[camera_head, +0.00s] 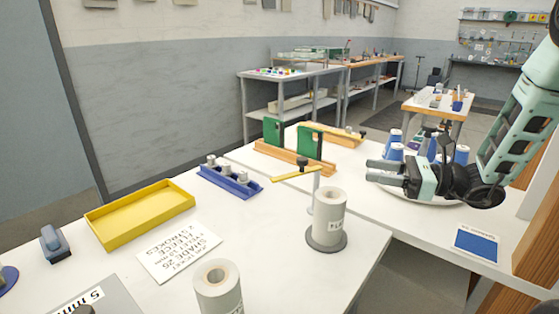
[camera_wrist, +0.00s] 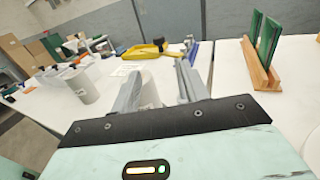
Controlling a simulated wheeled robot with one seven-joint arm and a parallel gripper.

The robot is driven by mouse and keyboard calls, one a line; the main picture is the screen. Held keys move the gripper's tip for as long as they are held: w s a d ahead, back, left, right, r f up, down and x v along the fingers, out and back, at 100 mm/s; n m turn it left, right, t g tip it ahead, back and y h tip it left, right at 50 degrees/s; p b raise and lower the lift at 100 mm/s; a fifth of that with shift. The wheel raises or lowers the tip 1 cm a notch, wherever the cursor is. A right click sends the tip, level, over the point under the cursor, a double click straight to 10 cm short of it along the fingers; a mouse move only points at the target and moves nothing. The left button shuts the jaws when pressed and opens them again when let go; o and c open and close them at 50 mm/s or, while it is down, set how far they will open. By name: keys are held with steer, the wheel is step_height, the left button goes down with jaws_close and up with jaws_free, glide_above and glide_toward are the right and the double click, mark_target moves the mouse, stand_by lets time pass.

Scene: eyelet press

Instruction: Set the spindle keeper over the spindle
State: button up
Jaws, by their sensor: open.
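The spindle keeper (camera_head: 297,173) looks like a yellow bar with a black knob, on top of a thin pale post (camera_head: 316,183). The bar points left, away from the labelled grey roll (camera_head: 328,218) on a round dark base (camera_head: 327,240). The spindle itself is not clearly visible; I take it to be inside this roll. My gripper (camera_head: 369,171) is open and empty, to the right of the keeper and apart from it. In the wrist view, my fingers (camera_wrist: 158,84) frame a grey roll (camera_wrist: 150,92), with the black knob (camera_wrist: 160,43) beyond.
Another grey roll (camera_head: 218,290) stands at the front. A yellow tray (camera_head: 140,215), a printed card (camera_head: 178,250) and a blue rack (camera_head: 229,182) lie left. A wooden holder with green plates (camera_head: 294,157) stands behind. Blue-and-white spools (camera_head: 396,150) stand near my arm.

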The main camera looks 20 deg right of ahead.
mark_target(302, 159)
steer(key=p+x, duration=0.1)
steer(key=x, duration=1.6)
steer(key=shift+s+p, duration=0.1)
steer(key=shift+p, duration=0.2)
jaws_close()
